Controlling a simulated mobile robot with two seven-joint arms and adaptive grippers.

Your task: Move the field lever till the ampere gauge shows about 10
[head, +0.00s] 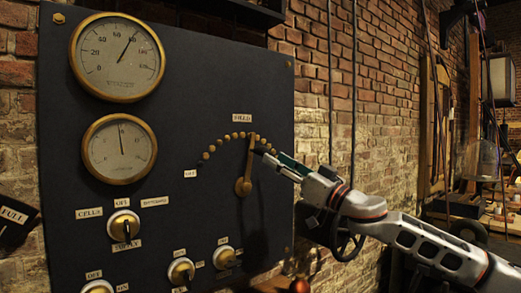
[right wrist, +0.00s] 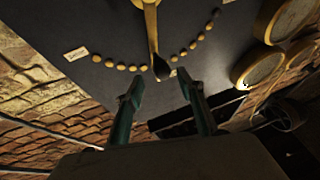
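The field lever (head: 247,165) is a brass arm on the dark panel (head: 205,90), pointing nearly straight up, leaning slightly right, under the FIELD label, along an arc of brass studs. My right gripper (head: 271,158) is at its upper end from the right. In the right wrist view, the gripper (right wrist: 158,82) is open, with the lever's dark knob (right wrist: 161,68) at the gap between the fingertips; contact cannot be told. The smaller lower gauge (head: 120,149) has its needle almost upright, a little left. The larger upper gauge (head: 117,57) has its needle near 80. Their unit names are unreadable. My left gripper is out of view.
Below on the panel are rotary switches, including the CELLS switch (head: 124,226) and a lower one (head: 181,271). An OFF label (head: 190,174) marks the left end of the stud arc. A brick wall (head: 310,70) lies behind. A glass jar (head: 482,160) stands at far right.

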